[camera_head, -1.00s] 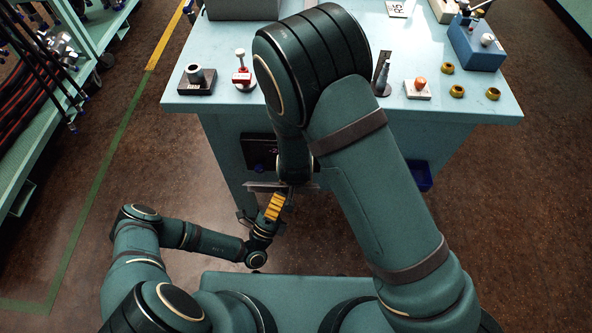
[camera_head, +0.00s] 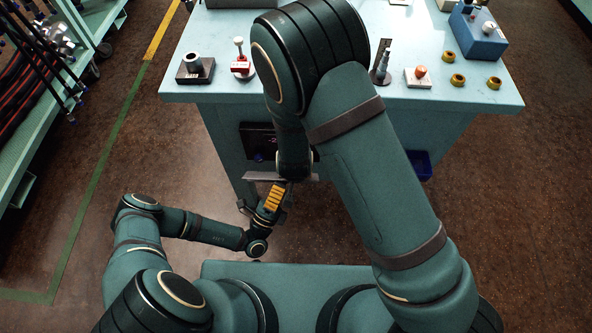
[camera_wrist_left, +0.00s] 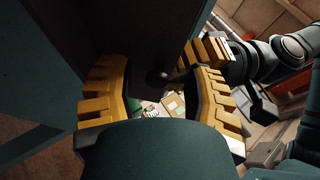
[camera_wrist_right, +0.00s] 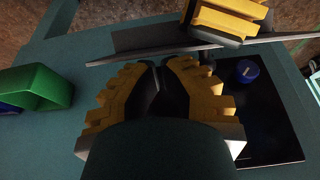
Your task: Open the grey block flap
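A thin grey flap (camera_head: 306,177) sticks out from the table front, below a dark recess (camera_head: 258,139). In the right wrist view the flap (camera_wrist_right: 130,41) shows almost edge-on, beside the dark recess. My left gripper (camera_head: 274,195) is just below the flap; in the left wrist view its yellow fingers (camera_wrist_left: 160,72) are apart, with a dark panel (camera_wrist_left: 130,35) and a small round knob (camera_wrist_left: 156,78) beyond them. My right gripper (camera_wrist_right: 159,66) faces the table front, its fingertips close together with nothing visible between them. In the head view my right arm hides it.
A blue bin (camera_head: 421,165) hangs at the table front, right of my right arm. The teal table (camera_head: 330,20) carries fittings, several brass nuts and a blue block (camera_head: 478,38). A hose rack (camera_head: 55,100) stands at the left. Floor between rack and table is clear.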

